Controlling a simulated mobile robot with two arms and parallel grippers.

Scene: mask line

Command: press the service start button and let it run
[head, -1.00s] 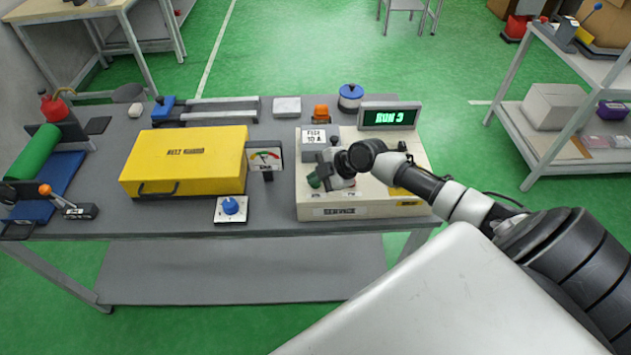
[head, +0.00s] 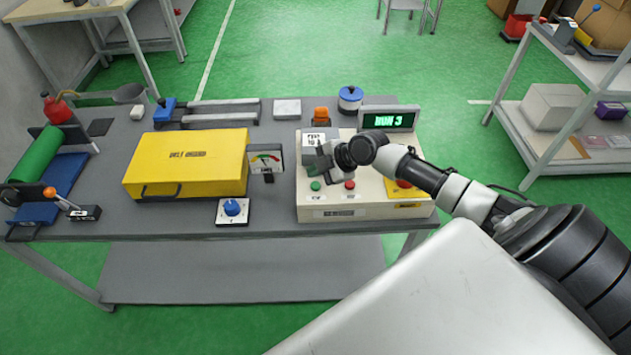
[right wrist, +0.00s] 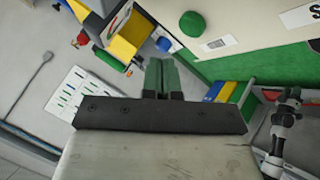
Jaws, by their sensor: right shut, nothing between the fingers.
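The beige service panel (head: 372,197) stands at the right end of the grey bench. A green button (head: 315,186) sits at its front left, and a red button (head: 350,184) is to its right. The green button also shows in the right wrist view (right wrist: 192,24), apart from the fingertips. A display (head: 389,119) at the panel's back reads "RUN 3" in green. My right gripper (head: 322,163) is shut and empty, above and behind the two buttons. Its closed fingers show in the right wrist view (right wrist: 163,68). My left gripper is out of view.
A larger red button (head: 403,183) sits on a yellow plate at the panel's right. A grey labelled box (head: 314,140) and an orange lamp (head: 321,113) stand behind my gripper. The yellow case (head: 187,162), dial gauge (head: 264,159) and blue knob (head: 231,207) lie left.

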